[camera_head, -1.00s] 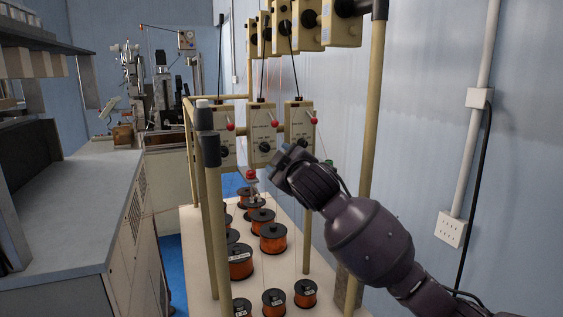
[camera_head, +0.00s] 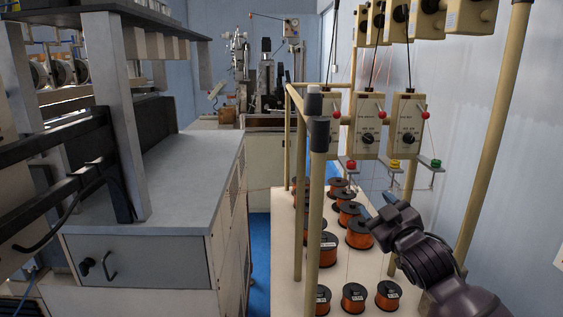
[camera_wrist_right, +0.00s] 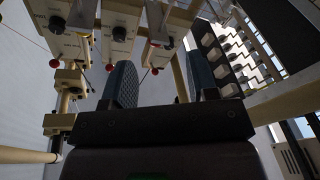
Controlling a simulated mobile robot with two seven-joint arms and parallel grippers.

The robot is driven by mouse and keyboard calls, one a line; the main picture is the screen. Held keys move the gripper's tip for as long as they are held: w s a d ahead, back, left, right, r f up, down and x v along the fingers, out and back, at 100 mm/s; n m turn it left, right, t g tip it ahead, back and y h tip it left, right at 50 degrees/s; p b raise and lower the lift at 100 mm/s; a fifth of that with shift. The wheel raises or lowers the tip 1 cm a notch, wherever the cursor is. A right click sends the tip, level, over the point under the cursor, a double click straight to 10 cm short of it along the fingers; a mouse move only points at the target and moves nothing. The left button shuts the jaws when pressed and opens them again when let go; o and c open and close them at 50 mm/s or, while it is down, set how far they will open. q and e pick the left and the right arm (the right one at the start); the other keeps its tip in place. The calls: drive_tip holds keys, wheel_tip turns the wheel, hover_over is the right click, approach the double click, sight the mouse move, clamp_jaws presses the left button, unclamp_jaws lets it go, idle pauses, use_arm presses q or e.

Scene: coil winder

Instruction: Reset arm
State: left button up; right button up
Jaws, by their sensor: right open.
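My right gripper (camera_head: 376,207) is in the lower right of the head view, in front of the winder's frame and above the spool table. In the right wrist view its two fingers (camera_wrist_right: 160,88) stand apart with nothing between them. Above it in the head view hang cream tension boxes (camera_head: 407,125) with dark knobs and red balls. Small arms below them carry red (camera_head: 351,165), yellow (camera_head: 395,163) and green (camera_head: 436,163) knobs. The gripper is apart from these. The boxes also show in the right wrist view (camera_wrist_right: 115,30). My left gripper is not in view.
Copper wire spools (camera_head: 359,235) stand on the cream table (camera_head: 288,262). Cream posts (camera_head: 317,200) rise at its front and right. A grey cabinet (camera_head: 140,265) with a bench top stands at the left. Blue floor (camera_head: 259,255) shows between them. Thin wires run up from the spools.

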drive_tip(key=s+d+f+m+g+h, duration=0.1)
drive_tip(key=s+d+f+m+g, duration=0.1)
drive_tip(key=s+f, duration=0.9)
drive_tip(key=s+d+f+m+g+h, duration=0.2)
drive_tip(key=s+f+m, duration=0.1)
drive_tip(key=s+f, duration=0.8)
drive_tip(key=s+d+f+m+g+h, duration=0.1)
drive_tip(key=s+d+f+m+g, duration=0.1)
drive_tip(key=s+f, duration=0.8)
wheel_tip(320, 180, down, 6)
drive_tip(key=shift+s+d+f+m+g+h+b, duration=0.15)
drive_tip(key=shift+s+d+m+g+h+b, duration=0.2)
drive_tip(key=shift+g, duration=0.25)
